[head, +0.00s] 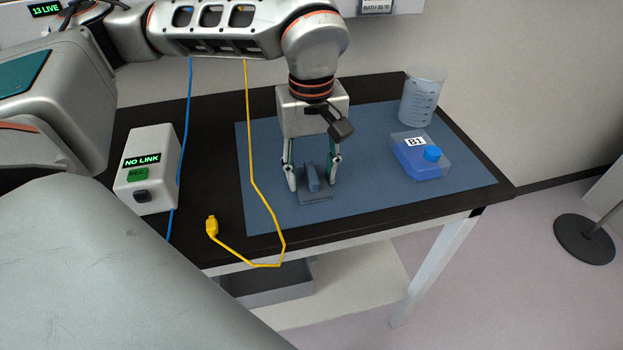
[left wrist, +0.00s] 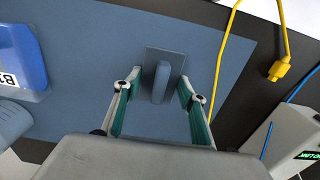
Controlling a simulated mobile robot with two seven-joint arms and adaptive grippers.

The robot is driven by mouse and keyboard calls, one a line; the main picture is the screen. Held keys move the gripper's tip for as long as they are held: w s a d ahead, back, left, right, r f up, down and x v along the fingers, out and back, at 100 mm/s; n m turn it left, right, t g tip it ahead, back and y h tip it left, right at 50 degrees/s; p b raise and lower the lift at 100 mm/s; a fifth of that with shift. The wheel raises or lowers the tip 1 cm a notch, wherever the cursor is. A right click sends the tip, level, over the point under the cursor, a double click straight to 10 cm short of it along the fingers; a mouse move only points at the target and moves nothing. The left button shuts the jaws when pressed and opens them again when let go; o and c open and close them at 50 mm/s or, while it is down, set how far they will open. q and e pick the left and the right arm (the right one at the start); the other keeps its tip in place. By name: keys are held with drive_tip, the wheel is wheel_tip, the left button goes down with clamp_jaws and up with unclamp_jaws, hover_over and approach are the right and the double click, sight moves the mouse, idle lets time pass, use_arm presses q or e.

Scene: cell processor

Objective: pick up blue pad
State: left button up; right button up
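The blue pad (head: 316,197) lies on the blue mat (head: 375,195). It has a flat square base with an upright rounded ridge in its middle. It also shows in the left wrist view (left wrist: 162,80). My left gripper (head: 312,181) points down over the pad, with one finger on each side of the ridge. In the left wrist view my left gripper (left wrist: 157,84) is open, with visible gaps between both fingers and the ridge. I cannot tell whether the fingertips touch the base. My right gripper is not in view.
A white box reading NO LINK (head: 148,170) is at left. A yellow cable (head: 252,150) crosses the mat's left edge, its plug (head: 212,228) on the dark tabletop.

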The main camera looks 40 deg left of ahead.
sight(311, 171)
use_arm(q)
drive_tip(key=shift+c, duration=1.4)
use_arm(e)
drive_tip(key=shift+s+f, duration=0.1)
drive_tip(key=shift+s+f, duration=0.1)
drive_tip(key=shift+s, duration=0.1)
use_arm(q)
drive_tip(key=shift+r, duration=0.65)
wheel_tip(311, 171, up, 19)
drive_tip(key=p, duration=0.3)
drive_tip(key=shift+f, duration=0.15)
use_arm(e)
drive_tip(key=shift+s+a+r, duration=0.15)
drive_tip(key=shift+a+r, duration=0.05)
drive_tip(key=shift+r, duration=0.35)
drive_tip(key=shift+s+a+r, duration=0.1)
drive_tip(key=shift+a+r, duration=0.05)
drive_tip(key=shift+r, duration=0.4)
use_arm(q)
drive_tip(key=shift+s, duration=0.15)
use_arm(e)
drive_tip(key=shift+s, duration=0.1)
